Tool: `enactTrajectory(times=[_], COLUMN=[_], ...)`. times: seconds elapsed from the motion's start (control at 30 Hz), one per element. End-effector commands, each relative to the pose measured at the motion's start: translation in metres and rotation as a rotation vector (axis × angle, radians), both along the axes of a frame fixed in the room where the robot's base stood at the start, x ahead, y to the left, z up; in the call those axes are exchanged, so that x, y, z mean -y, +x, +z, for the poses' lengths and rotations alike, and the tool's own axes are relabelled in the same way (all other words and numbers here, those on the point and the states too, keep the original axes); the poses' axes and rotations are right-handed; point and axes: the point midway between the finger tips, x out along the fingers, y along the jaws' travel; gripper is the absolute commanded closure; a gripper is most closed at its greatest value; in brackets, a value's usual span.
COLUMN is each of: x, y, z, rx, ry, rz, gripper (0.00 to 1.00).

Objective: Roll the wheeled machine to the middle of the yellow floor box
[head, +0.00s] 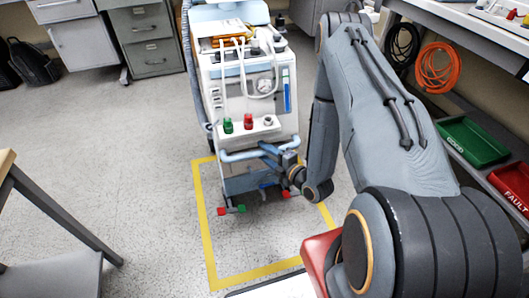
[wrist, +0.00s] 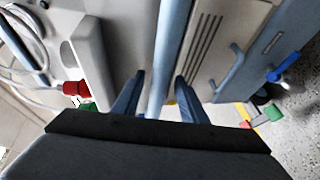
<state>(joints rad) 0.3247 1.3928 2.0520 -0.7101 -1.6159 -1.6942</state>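The wheeled machine (head: 245,90) is a tall white unit with a blue handle bar (head: 240,154) low on its front and castors with red and green ends. It stands upright over the back part of the yellow floor box (head: 210,250), whose front part is bare. My gripper (head: 270,152) is at the right part of the bar. In the wrist view, the blue bar (wrist: 170,50) runs between the two fingers of my gripper (wrist: 160,78), with gaps beside it, so the gripper looks open around it.
A stool or chair (head: 55,270) and table leg stand at the left front. Grey drawer cabinets (head: 145,35) are behind. A bench with a green tray (head: 472,142) and a red tray (head: 512,185) lines the right.

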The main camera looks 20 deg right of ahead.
Motion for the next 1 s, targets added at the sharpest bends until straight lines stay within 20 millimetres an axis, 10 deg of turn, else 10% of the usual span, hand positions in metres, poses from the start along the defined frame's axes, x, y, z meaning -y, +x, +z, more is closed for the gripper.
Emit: enactTrajectory(times=[0.5, 1.0], x=[0.028, 0.027], y=[-0.063, -0.058], z=[0.013, 0.017], rx=[-0.002, -0.029], ry=[0.001, -0.003], rz=[-0.003, 0.005], gripper=[0.61, 0.61])
